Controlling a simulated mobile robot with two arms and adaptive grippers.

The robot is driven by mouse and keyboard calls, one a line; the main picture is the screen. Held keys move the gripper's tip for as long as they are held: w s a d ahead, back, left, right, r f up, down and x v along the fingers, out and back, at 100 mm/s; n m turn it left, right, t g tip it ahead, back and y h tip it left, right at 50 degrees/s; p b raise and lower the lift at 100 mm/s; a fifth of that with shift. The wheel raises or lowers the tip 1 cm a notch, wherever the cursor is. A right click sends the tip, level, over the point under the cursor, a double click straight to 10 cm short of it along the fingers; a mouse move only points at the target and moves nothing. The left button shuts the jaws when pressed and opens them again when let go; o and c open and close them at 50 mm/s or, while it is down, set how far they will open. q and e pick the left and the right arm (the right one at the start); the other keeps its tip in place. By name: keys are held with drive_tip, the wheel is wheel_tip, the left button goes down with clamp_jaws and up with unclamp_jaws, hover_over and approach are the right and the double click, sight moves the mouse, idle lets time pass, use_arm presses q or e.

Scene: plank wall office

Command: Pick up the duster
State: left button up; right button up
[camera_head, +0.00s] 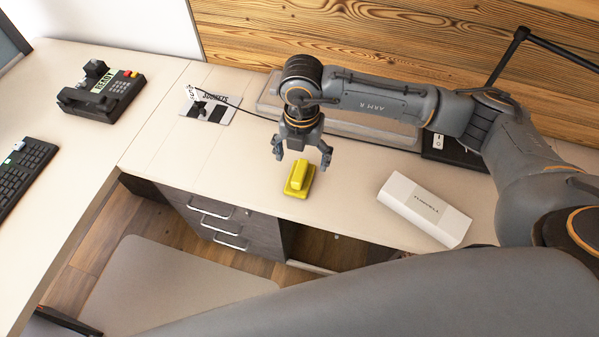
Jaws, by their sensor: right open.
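The duster (299,180) is a small yellow block with a raised grip. It lies on the light desk top near the front edge, in the middle of the head view. My right gripper (302,158) hangs just above and behind it, pointing down. Its two fingers are spread apart with nothing between them. The gripper looks apart from the duster. My left gripper is not in view.
A white box (424,209) lies right of the duster. A black desk phone (104,92) and a keyboard (22,172) are at left. A socket panel (211,108) and a grey tray-like object (345,124) are behind. Desk between the socket panel and duster is clear.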

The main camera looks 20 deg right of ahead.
sight(300, 170)
drive_tip(key=f, duration=0.2)
drive_tip(key=shift+w+f, duration=0.25)
drive_tip(key=shift+f, duration=0.05)
wheel_tip(300, 170, down, 2)
drive_tip(key=shift+w+p, duration=0.1)
drive_tip(key=shift+p, duration=0.35)
drive_tip(key=f, duration=0.2)
drive_tip(key=shift+w+f, duration=0.2)
drive_tip(key=shift+f, duration=0.15)
drive_tip(key=shift+f+p, duration=0.3)
drive_tip(key=shift+f, duration=0.2)
drive_tip(key=c, duration=1.4)
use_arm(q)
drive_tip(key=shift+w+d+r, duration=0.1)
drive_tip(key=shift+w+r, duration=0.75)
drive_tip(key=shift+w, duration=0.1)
